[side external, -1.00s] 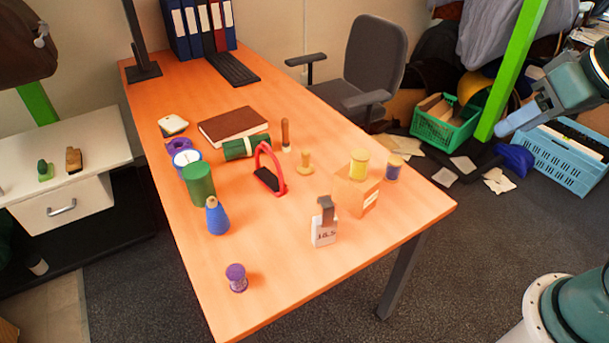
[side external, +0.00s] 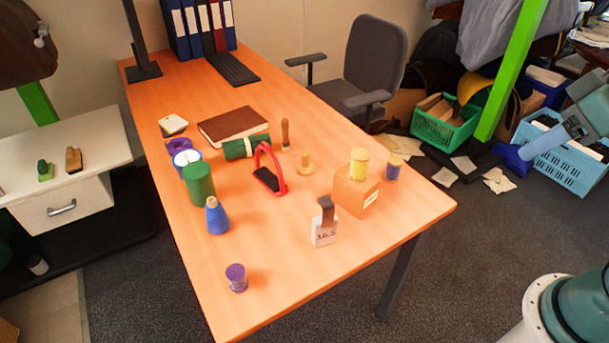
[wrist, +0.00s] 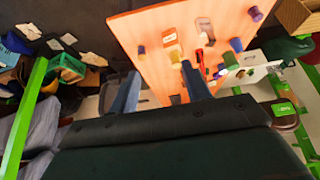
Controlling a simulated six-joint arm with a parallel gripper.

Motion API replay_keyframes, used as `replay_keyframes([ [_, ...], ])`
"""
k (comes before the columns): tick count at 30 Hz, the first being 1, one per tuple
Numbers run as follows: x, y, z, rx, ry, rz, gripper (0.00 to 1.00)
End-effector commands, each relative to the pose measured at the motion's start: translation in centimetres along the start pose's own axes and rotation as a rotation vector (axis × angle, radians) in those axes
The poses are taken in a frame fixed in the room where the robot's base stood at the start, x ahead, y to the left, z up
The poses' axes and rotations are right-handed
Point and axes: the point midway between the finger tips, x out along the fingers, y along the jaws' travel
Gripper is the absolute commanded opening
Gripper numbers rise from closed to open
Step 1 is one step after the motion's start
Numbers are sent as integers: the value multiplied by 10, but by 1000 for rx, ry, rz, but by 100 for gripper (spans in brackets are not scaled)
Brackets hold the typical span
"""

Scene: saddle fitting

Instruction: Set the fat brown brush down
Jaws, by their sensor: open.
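A short, thick brown brush-like block (side external: 73,160) lies on the white cabinet top at the far left in the side view. A green one (side external: 44,171) lies just left of it. I take the brown block as the fat brown brush, but its bristles are too small to make out. My gripper (side external: 530,149) is at the right of the side view, off the desk and in front of the blue crate. In the wrist view my gripper (wrist: 160,88) has its two fingers wide apart with nothing between them. The brush is far from my gripper.
The orange desk (side external: 290,270) carries a brown book (side external: 233,125), a red-handled frame (side external: 270,170), a tan box (side external: 355,192), a green cylinder (side external: 199,184), a blue cone (side external: 216,218) and a purple spool (side external: 236,278). Its front corner is clear. A grey chair (side external: 375,60) stands behind.

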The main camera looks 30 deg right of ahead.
Motion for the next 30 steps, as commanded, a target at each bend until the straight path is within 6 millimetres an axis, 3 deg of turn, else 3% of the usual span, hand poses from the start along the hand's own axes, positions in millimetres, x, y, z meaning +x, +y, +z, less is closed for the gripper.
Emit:
replay_keyframes([
  [5,5,-3,-30,-27,22,-12,48],
  [14,28,-11,-109,-98,94,-47,48],
  [23,67,-20,-185,-163,173,-88,48],
  [30,108,-27,-240,-204,238,-123,48],
])
